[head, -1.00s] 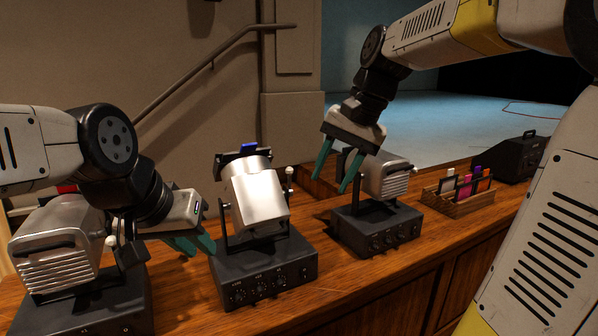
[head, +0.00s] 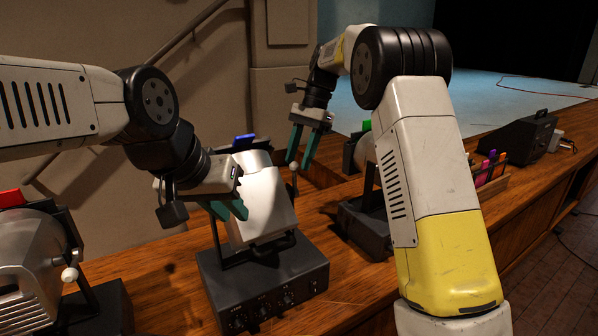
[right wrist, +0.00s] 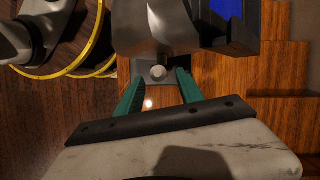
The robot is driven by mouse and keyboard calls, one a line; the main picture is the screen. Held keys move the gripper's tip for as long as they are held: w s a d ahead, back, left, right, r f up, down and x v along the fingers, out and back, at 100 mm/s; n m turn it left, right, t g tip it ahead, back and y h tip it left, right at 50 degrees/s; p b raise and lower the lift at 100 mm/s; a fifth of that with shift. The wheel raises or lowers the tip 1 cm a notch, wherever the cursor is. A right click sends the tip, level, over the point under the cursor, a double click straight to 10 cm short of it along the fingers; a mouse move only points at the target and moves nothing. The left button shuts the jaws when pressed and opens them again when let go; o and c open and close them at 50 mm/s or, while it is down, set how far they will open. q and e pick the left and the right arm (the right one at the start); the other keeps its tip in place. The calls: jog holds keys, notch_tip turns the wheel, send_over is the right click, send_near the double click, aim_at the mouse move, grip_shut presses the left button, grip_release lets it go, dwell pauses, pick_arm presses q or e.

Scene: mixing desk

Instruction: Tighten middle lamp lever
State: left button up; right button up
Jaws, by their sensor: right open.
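The middle lamp (head: 262,205), a silver box with a blue filter (head: 243,140) at its back, stands on a dark base with knobs (head: 265,285). Its lever, with a small pale knob (head: 293,168), is on the lamp's right side. My right gripper (head: 301,166) is open at this lever, fingers pointing down. In the right wrist view the round lever knob (right wrist: 158,72) shows between the two teal fingertips (right wrist: 160,78), with gaps on both sides. My left gripper (head: 228,212) is at the lamp's left side; its fingers overlap the lamp, and contact cannot be told.
A lamp with a red filter (head: 10,198) stands at the left. Another lamp (head: 366,150) at the right is partly hidden by my right arm. Beyond are coloured filters in a wooden rack (head: 490,170) and a black box (head: 518,142).

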aim_at(295, 171)
jog(key=shift+x, duration=2.25)
grip_shut()
